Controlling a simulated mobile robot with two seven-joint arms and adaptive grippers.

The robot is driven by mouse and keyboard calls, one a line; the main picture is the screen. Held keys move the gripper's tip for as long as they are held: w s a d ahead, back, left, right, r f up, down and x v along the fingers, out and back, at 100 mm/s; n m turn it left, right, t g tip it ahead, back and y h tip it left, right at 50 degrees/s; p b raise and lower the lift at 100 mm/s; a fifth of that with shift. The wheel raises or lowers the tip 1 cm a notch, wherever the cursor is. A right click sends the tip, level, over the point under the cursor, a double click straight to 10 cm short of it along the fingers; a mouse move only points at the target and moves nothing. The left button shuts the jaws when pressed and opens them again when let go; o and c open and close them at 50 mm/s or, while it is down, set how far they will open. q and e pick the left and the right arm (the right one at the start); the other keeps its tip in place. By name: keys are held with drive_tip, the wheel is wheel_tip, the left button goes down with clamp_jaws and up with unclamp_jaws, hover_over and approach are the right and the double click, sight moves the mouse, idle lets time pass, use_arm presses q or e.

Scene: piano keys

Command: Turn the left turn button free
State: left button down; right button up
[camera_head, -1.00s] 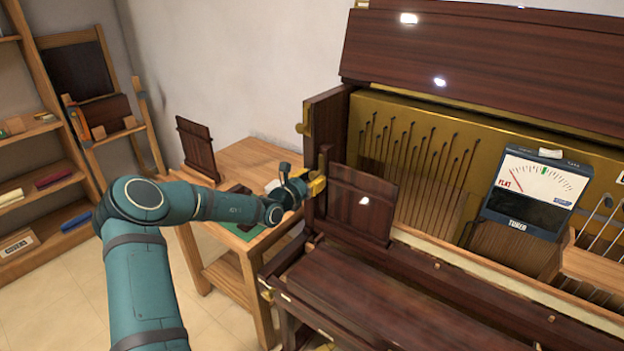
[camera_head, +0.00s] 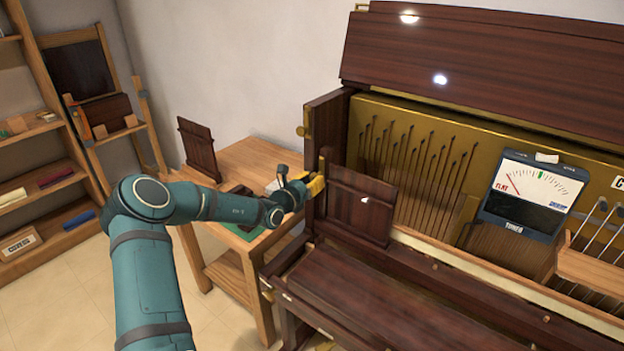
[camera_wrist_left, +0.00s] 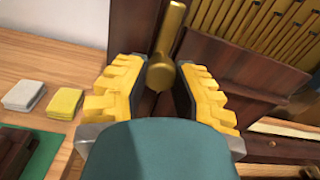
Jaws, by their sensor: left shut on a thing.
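The left turn button (camera_wrist_left: 162,68) is a brass piece with a rounded knob and a bar pointing up and slightly right in the left wrist view. In the head view a brass strip (camera_head: 321,163) that seems to be it stands upright at the left edge of the small dark panel (camera_head: 352,207). My left gripper (camera_head: 317,185) is at the piano's left post. Its yellow fingers (camera_wrist_left: 160,92) are on both sides of the knob, shut on it. The fingers partly hide the button in the head view. My right gripper is not in view.
A wooden side table (camera_head: 262,155) stands left of the piano, with a grey block (camera_wrist_left: 24,95) and a yellow block (camera_wrist_left: 65,103) on it. A tuner (camera_head: 530,195) sits inside the piano to the right. The raised lid (camera_head: 480,60) is above. Shelves (camera_head: 40,190) stand far left.

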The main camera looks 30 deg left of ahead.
use_arm(q)
drive_tip(key=c, duration=0.6)
unclamp_jaws()
drive_tip(key=shift+w+f, duration=0.1)
drive_tip(key=shift+c, duration=0.2)
drive_tip(key=s, duration=1.2)
drive_tip(key=shift+a, duration=0.4)
drive_tip(key=shift+s, duration=0.1)
